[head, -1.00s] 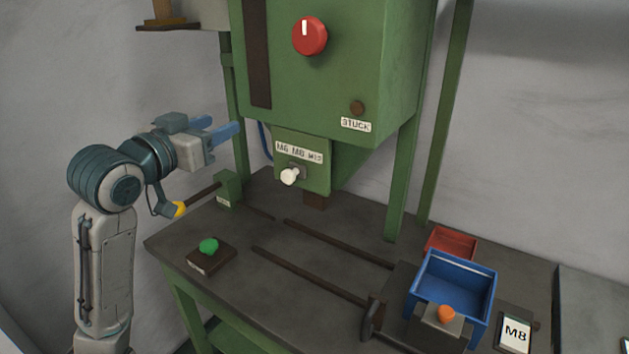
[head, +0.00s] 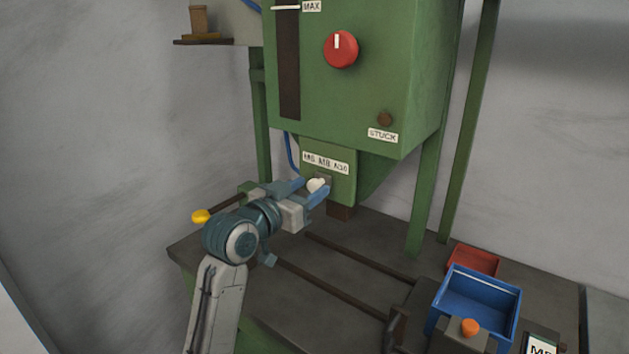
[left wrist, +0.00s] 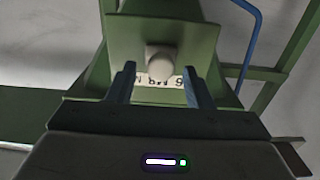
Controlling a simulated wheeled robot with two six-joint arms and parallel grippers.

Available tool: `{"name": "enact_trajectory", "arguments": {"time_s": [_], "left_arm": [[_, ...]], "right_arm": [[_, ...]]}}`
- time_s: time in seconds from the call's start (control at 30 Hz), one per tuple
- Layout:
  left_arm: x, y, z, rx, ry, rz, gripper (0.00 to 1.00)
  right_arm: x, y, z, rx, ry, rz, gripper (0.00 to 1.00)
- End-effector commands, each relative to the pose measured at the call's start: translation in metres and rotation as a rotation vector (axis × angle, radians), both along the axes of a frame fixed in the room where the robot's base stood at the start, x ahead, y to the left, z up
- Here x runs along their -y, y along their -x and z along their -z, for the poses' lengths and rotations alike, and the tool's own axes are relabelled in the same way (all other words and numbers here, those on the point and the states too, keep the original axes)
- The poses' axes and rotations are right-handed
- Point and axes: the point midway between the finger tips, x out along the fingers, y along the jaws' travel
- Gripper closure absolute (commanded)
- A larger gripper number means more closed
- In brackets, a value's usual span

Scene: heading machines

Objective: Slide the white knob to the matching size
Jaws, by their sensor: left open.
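The white knob (head: 316,185) sits on the green plate at the bottom of the machine, below a white size label (head: 326,162) with M6, M8 and a third size that is hard to read. My left gripper (head: 311,190) is open, with one blue finger on each side of the knob in the head view. In the left wrist view the knob (left wrist: 160,64) lies just beyond and between the fingertips (left wrist: 158,75); I cannot tell if they touch it. A card (head: 541,345), partly cut off, stands at the lower right. My right gripper is not in view.
A red dial (head: 341,49) and a STUCK label (head: 382,135) are on the green machine (head: 390,60) above. A blue bin (head: 478,298), a red bin (head: 474,260) and an orange button (head: 469,327) are at the right of the dark table. A yellow knob (head: 201,216) is beside my left arm.

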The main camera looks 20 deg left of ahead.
Motion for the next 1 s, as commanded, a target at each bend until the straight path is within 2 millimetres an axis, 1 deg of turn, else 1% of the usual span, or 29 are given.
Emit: {"name": "enact_trajectory", "arguments": {"time_s": [0.03,0.1,0.2,0.33,0.53,0.57,0.7,0.77,0.8,0.9,1.0], "left_arm": [[0.003,-0.007,-0.002,-0.002,0.003,0.000,0.53],[0.005,-0.015,-0.001,-0.002,0.002,0.000,0.53],[0.008,-0.022,-0.001,0.000,0.001,-0.001,0.53],[0.009,-0.025,0.000,-0.001,-0.001,-0.001,0.53],[0.009,-0.025,0.000,-0.001,-0.001,-0.001,0.53],[0.009,-0.025,0.000,-0.001,-0.001,-0.001,0.57],[0.009,-0.025,0.000,-0.001,-0.001,-0.001,0.85],[0.009,-0.025,0.000,-0.001,0.000,-0.001,0.97],[0.009,-0.025,0.000,-0.001,0.000,-0.001,1.00],[0.007,-0.025,0.001,-0.002,-0.002,-0.001,1.00],[-0.001,-0.029,0.001,-0.001,-0.004,-0.001,1.00]], "right_arm": [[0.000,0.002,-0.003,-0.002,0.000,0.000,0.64],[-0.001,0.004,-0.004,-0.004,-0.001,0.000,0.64],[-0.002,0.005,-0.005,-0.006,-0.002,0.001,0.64],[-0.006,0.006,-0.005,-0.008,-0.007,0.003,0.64],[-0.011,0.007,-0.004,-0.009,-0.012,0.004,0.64],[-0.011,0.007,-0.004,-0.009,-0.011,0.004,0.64],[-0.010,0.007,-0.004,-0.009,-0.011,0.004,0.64],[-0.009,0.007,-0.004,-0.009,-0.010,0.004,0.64],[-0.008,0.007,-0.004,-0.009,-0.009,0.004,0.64],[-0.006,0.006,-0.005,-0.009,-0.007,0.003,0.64],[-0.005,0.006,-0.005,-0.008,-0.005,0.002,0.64]]}}
